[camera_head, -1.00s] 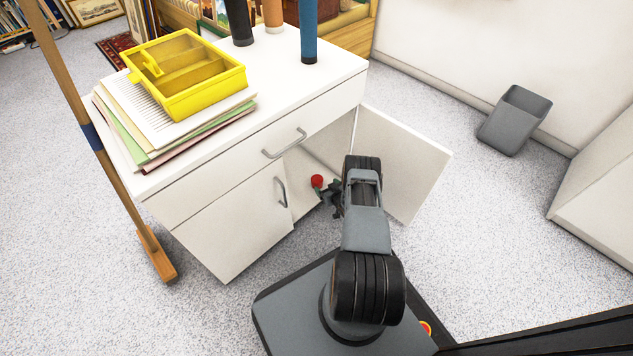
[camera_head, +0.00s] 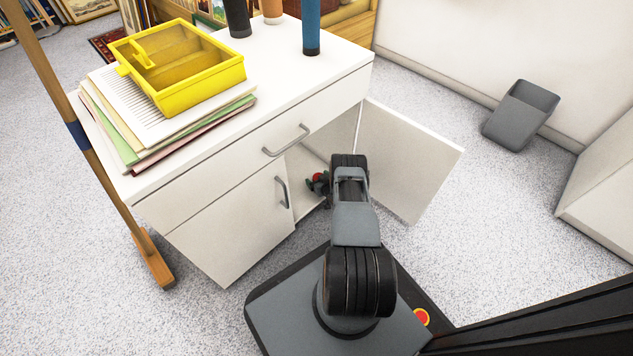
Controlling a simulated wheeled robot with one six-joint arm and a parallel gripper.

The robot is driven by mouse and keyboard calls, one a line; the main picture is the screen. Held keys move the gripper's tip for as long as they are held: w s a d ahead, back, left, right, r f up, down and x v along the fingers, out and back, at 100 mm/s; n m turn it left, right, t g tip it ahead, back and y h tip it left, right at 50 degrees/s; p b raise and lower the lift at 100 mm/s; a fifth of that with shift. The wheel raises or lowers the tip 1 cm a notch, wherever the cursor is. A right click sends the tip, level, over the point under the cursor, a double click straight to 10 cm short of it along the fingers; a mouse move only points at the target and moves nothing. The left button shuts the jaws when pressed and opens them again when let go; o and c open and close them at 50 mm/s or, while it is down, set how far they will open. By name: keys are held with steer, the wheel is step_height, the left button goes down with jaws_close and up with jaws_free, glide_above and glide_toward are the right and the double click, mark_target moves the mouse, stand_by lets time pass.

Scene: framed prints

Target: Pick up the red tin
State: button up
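A small red object (camera_head: 318,177), which looks like the red tin, is inside the open right compartment of the white cabinet (camera_head: 225,190). Only its red top shows; the rest is hidden behind my gripper. My gripper (camera_head: 316,184) is at the cabinet opening, right at the tin in this view. The fingers are small and dark and overlap the tin, so I cannot tell whether they are open or closed around it. My arm reaches low into the opening.
The right cabinet door (camera_head: 408,160) stands open beside my arm. The left door (camera_head: 235,220) is shut.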

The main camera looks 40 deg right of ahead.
steer(key=shift+s+d, duration=0.1)
steer(key=shift+d, duration=0.2)
steer(key=shift+c, duration=1.4)
steer(key=shift+a, duration=0.1)
steer(key=c, duration=0.7)
steer(key=shift+r, duration=0.1)
steer(key=shift+c, duration=0.2)
